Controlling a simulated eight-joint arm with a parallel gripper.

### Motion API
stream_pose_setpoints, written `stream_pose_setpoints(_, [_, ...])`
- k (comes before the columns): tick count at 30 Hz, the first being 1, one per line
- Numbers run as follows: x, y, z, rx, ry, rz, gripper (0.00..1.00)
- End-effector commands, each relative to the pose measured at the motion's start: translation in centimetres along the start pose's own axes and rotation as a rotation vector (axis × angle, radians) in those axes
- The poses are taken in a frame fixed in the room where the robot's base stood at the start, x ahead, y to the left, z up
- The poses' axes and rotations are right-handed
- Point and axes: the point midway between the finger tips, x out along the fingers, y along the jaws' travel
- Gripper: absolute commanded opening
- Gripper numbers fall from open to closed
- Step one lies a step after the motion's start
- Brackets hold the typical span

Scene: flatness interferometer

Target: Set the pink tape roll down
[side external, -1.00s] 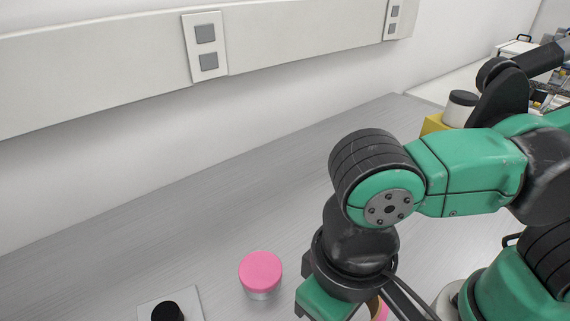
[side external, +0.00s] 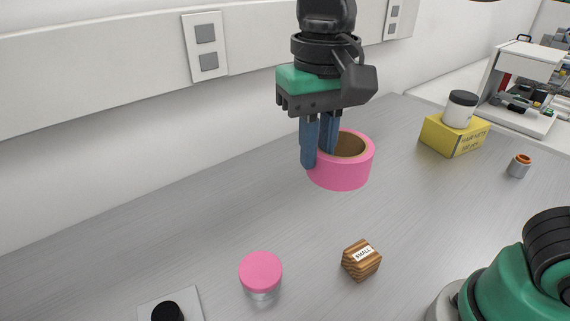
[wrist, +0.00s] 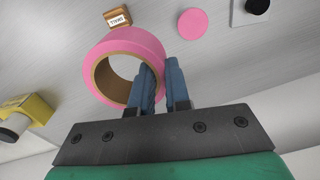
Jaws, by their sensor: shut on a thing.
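The pink tape roll (side external: 341,174) has a brown cardboard core. My gripper (side external: 318,155) is shut on the roll's wall at its left side, with one blue finger inside the core and the other outside. In the wrist view, the roll (wrist: 98,48) hangs from the fingers (wrist: 162,85) with its hole visible. The roll appears to be held above the grey bench, its axis near upright; the exact gap beneath it cannot be told.
A wooden block labelled SMALL (side external: 361,261) and a pink-lidded jar (side external: 261,273) stand in front. A yellow box (side external: 454,136) bearing a white jar with a dark lid (side external: 460,109) and a small orange-topped container (side external: 519,166) are at right. The bench's left middle (side external: 190,225) is clear.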

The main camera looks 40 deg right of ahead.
Motion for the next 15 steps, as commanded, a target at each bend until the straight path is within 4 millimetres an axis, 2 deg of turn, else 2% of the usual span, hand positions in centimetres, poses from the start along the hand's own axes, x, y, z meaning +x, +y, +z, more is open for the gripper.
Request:
stream_pose_setpoints(1, [-0.1,1.4,-2.0,0.073,0.0,0.0,0.0])
stream_pose_setpoints(6, [-0.3,7.2,-7.5,0.284,0.0,0.0,0.0])
stream_pose_setpoints(11, [-0.2,14.3,-11.1,0.483,0.0,0.0,0.0])
stream_pose_setpoints(15, [0.0,21.4,-12.6,0.654,0.0,0.0,0.0])
